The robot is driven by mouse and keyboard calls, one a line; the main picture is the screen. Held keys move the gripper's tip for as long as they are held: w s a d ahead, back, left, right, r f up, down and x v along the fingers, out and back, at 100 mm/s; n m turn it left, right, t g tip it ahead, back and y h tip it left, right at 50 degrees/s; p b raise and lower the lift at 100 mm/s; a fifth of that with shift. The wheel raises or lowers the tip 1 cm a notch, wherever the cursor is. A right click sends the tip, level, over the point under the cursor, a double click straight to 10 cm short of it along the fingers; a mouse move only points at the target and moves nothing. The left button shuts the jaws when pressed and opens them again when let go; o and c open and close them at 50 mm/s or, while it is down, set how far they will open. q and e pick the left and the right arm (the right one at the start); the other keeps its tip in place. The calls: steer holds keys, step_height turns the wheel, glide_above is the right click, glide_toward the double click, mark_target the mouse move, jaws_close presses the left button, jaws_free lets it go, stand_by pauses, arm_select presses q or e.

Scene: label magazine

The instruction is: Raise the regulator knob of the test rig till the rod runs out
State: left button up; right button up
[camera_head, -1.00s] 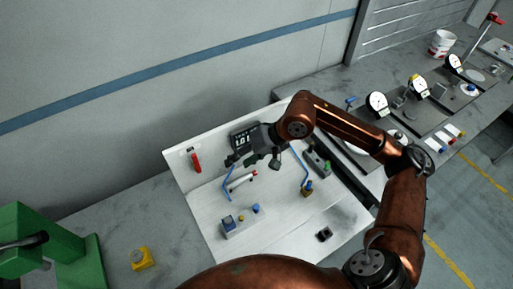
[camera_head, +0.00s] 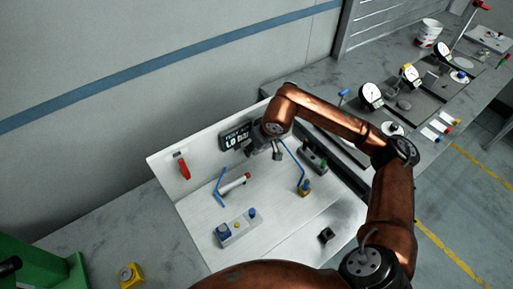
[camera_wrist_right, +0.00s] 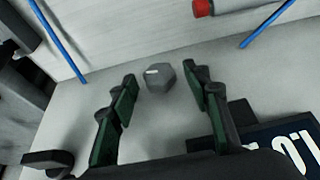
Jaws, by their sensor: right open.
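The test rig is a white panel and base plate (camera_head: 290,225). A grey faceted knob (camera_wrist_right: 160,77) with a small white mark is on its panel. My open right gripper (camera_head: 265,149) is at the panel beside the display (camera_head: 236,138). In the wrist view its fingers stand apart, the knob showing between the tips; whether they touch it I cannot tell. The display shows large white characters, like "1.0 bar". A pale cylinder (camera_head: 232,185) with a red end lies on the base; its red end also shows in the wrist view (camera_wrist_right: 203,8). I cannot make out a rod run out.
Blue tubes (camera_head: 219,188) rise beside the cylinder. A red handle (camera_head: 184,168) is on the panel's left. A control box (camera_head: 238,231) with a blue knob stands in front. Gauges (camera_head: 371,96) stand on the bench at right. A green machine (camera_head: 45,265) is at lower left.

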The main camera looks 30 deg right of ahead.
arm_select(q)
steer(key=shift+w, duration=0.15)
arm_select(e)
steer(key=c, duration=1.2)
steer(key=shift+o, duration=0.2)
steer(key=shift+d+f+y+b, duration=0.25)
steer(key=shift+f+y+b, duration=0.15)
steer(key=shift+b, duration=0.15)
steer(key=shift+d+m+y+b, duration=0.1)
steer(key=shift+m+y+b, duration=0.2)
steer(key=shift+y+b, duration=0.45)
steer(key=shift+r+y+b, duration=0.15)
steer(key=shift+y+b, duration=0.2)
arm_select(q)
steer(key=f, duration=0.1)
steer(key=s+f, duration=0.1)
steer(key=f, duration=0.1)
steer(key=shift+s+a, duration=0.1)
steer(key=shift+s, duration=0.15)
arm_select(e)
steer(key=shift+r, duration=0.15)
steer(key=o, duration=1.2)
steer(key=shift+c, duration=0.2)
